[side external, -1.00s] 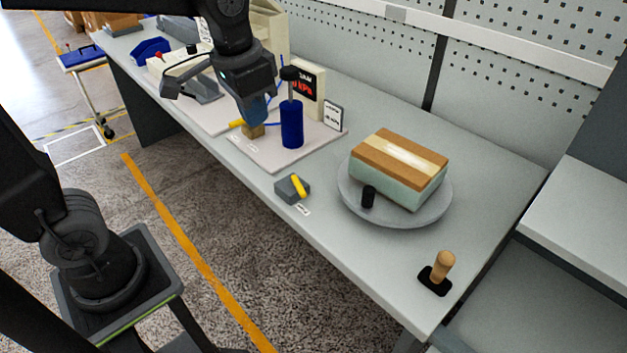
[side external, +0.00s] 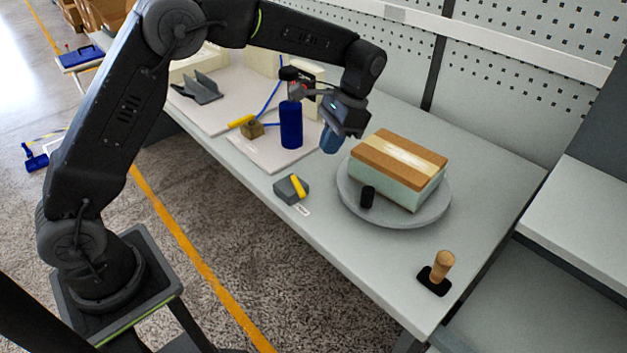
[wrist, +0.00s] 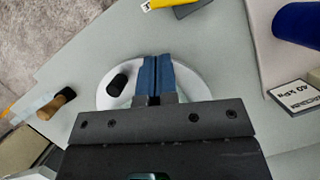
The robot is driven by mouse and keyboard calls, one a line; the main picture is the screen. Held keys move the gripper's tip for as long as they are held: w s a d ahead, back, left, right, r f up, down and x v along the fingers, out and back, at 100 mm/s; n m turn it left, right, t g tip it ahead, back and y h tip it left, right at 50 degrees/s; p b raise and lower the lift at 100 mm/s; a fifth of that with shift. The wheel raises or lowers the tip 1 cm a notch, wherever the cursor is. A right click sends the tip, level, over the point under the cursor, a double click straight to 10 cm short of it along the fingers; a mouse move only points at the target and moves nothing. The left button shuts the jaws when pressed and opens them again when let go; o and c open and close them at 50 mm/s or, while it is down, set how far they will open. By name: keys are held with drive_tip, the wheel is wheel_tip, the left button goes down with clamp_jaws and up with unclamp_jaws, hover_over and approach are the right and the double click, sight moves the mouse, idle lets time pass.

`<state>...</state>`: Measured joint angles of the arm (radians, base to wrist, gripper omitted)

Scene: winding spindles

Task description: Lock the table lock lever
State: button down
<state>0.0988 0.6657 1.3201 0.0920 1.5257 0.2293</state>
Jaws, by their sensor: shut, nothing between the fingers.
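A grey block with a yellow lever (side external: 299,186) sits near the front edge of the table, beside a small white label; it looks like the table lock lever. The yellow lever lies across the block's top. It also shows partly, cut off by the top edge, in the wrist view (wrist: 160,3). My gripper (side external: 330,146) is above the table, behind and to the right of this block and apart from it. Its blue fingers are shut and empty; they also show in the wrist view (wrist: 157,75), in front of the round turntable (wrist: 192,84).
The grey turntable (side external: 420,217) carries a brown-topped box (side external: 397,170) and a black knob (side external: 367,196). A blue cylinder (side external: 291,126) and a second yellow lever (side external: 241,121) stand on a pale board. A wooden-handled stamp (side external: 441,267) is at the right front. Bare table surrounds the grey block.

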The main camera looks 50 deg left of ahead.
sight(302, 194)
idle(0.3)
drive_tip(key=x, duration=1)
drive_tip(key=shift+s+d+m, duration=0.1)
drive_tip(key=shift+s+m, duration=0.3)
drive_tip(key=shift+m, duration=0.4)
drive_tip(key=shift+s+m+t+y, duration=0.4)
drive_tip(key=shift+s+m+y, duration=0.15)
drive_tip(key=shift+m, duration=0.55)
drive_tip(key=m, duration=0.1)
drive_tip(key=s+m, duration=0.1)
drive_tip(key=shift+s+a+m+t+y, duration=0.1)
drive_tip(key=shift+a+m+t+y, duration=0.1)
drive_tip(key=shift+m+t+y, duration=0.15)
drive_tip(key=m, duration=0.1)
drive_tip(key=s+m+t, duration=0.1)
drive_tip(key=shift+s+a+m+y, duration=0.1)
drive_tip(key=shift+a+m+y, duration=0.2)
drive_tip(key=shift+m, duration=0.05)
drive_tip(key=m, duration=0.1)
drive_tip(key=s+a+m+t, duration=0.1)
drive_tip(key=m, duration=0.1)
drive_tip(key=shift+a, duration=0.1)
drive_tip(key=shift+w, duration=0.1)
